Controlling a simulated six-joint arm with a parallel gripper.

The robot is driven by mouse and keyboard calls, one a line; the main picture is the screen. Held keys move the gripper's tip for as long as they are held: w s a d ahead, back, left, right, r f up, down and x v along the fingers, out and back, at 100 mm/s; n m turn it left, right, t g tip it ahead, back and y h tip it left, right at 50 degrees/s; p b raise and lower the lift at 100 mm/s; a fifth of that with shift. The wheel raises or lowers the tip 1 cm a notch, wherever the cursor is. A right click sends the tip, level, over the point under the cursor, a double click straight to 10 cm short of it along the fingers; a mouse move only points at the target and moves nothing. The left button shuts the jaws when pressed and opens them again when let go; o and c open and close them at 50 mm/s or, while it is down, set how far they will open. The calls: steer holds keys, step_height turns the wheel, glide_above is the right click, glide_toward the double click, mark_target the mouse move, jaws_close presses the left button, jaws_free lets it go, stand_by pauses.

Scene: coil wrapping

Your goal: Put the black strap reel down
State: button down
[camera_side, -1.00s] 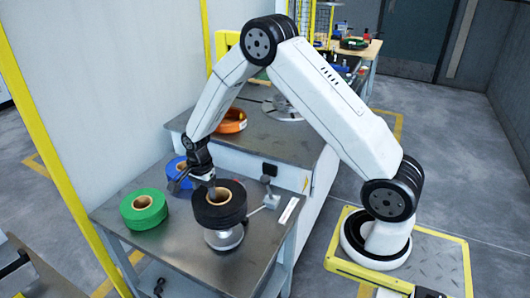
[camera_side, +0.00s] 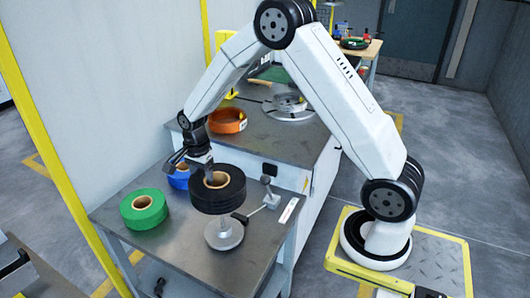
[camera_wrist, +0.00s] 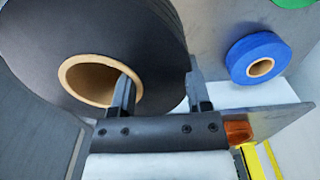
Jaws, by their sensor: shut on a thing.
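The black strap reel (camera_side: 229,198) hangs level in my gripper (camera_side: 207,168), above a round metal stand (camera_side: 223,236) with a short post. The post's top is hidden behind the reel, so I cannot tell whether it is still inside the core. In the wrist view the black reel (camera_wrist: 140,40) fills the upper left. My gripper (camera_wrist: 159,72) is shut on the reel's wall, with one finger inside the tan core and the other outside the rim.
A green reel (camera_side: 135,219) lies on the table (camera_side: 180,262) at left. A blue reel (camera_side: 178,180) lies behind my gripper and also shows in the wrist view (camera_wrist: 240,55). A small lever fixture (camera_side: 268,195) stands right of the reel. An orange reel (camera_side: 221,121) lies on the rear bench.

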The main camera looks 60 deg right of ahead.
step_height(320, 180, up, 12)
steer(key=r, duration=0.1)
steer(key=s+d+n, duration=0.6)
steer(key=d+n, duration=0.1)
steer(key=d, duration=0.3)
steer(key=s+d+n, duration=0.7)
steer(key=d+n, duration=0.1)
steer(key=d, duration=0.2)
steer(key=s+d+n, duration=0.6)
steer(key=d+n, duration=0.1)
steer(key=d, duration=0.3)
steer(key=shift+n, duration=0.3)
step_height(320, 180, down, 6)
steer(key=shift+s+d+r, duration=0.1)
steer(key=shift+d, duration=0.05)
steer(key=shift+w+d+f, duration=2.3)
steer(key=shift+w+d, duration=0.05)
steer(key=shift+w, duration=0.1)
steer(key=shift+w+d+f, duration=2.3)
steer(key=shift+w, duration=0.15)
